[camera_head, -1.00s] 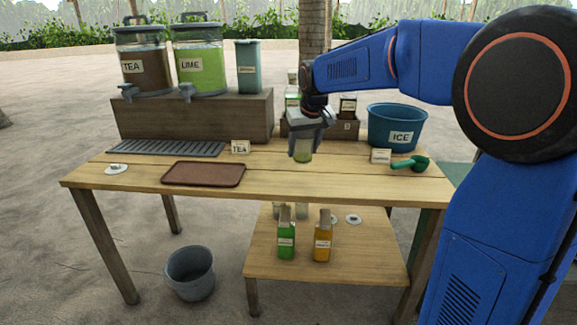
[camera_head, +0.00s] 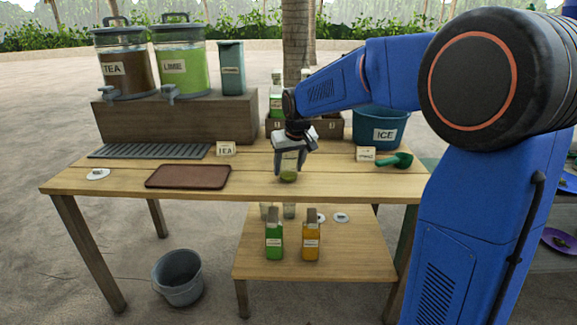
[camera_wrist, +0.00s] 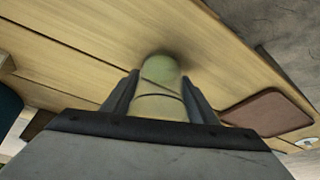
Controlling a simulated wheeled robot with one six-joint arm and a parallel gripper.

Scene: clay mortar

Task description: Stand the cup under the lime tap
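A clear cup (camera_head: 289,172) with some green in its lower part is between the fingers of my gripper (camera_head: 291,158), over the right half of the table. In the wrist view the cup (camera_wrist: 160,88) is between both fingers of my gripper (camera_wrist: 160,100), which look closed on its sides. I cannot tell whether its base touches the table. The lime dispenser (camera_head: 181,72), with green liquid, stands on a wooden riser at the back left. Its lime tap (camera_head: 168,93) points forward above the grey drip tray (camera_head: 150,151). My gripper is to the right of the tap.
The tea dispenser (camera_head: 122,75) stands left of the lime one. A brown tray (camera_head: 188,177), a tea card (camera_head: 226,149) and a white disc (camera_head: 98,174) lie on the table (camera_head: 110,185). An ice tub (camera_head: 380,128) and green scoop (camera_head: 394,160) are at the right.

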